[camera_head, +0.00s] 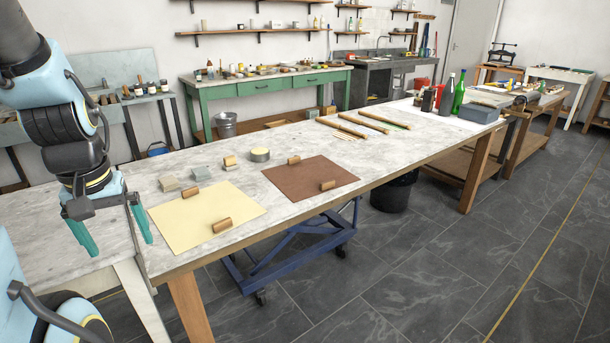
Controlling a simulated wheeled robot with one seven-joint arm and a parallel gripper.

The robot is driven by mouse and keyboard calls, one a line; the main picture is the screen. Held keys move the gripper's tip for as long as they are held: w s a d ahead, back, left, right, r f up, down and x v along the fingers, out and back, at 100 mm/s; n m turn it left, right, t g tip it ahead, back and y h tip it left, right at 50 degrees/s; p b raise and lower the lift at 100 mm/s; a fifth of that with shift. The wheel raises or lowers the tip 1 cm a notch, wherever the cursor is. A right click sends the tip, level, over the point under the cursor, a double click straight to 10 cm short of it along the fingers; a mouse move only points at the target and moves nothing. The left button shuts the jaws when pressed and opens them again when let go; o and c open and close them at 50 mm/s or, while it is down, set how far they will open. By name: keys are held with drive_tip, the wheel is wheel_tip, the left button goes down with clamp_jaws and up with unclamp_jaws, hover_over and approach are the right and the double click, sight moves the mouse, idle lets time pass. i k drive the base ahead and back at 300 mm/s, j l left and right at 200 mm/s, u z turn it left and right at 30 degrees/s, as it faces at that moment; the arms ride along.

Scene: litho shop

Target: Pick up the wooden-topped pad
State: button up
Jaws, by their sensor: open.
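A small block with a brown wooden top and a paler lower part, which looks like the wooden-topped pad (229,162), sits on the long pale stone-topped table (130,185), just left of a round tin (260,155). My gripper (118,243) hangs at the left with its teal fingers pointing down, spread wide and empty. It is well to the left of the pad and nearer the camera, by the table's near left end. Nothing covers the pad.
Grey blocks (169,184) and (201,174) lie left of the pad. Wooden rollers (222,226) rest on a cream sheet (240,203) and a brown sheet (312,183). Bare tabletop lies between.

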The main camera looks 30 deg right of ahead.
sight(230, 163)
drive_tip(key=l+u, duration=0.1)
drive_tip(key=u, duration=0.5)
drive_tip(key=l+u, duration=0.45)
drive_tip(key=l, duration=0.2)
drive_tip(key=k+l+u, duration=0.15)
drive_tip(key=l+u, duration=0.25)
drive_tip(key=l, duration=0.25)
drive_tip(key=k+l, duration=0.15)
drive_tip(key=l, duration=0.3)
drive_tip(key=k+l, duration=0.1)
drive_tip(key=l, duration=0.3)
drive_tip(key=k+l+u, duration=0.1)
drive_tip(key=l, duration=0.35)
drive_tip(key=k+l, duration=0.15)
drive_tip(key=l, duration=0.25)
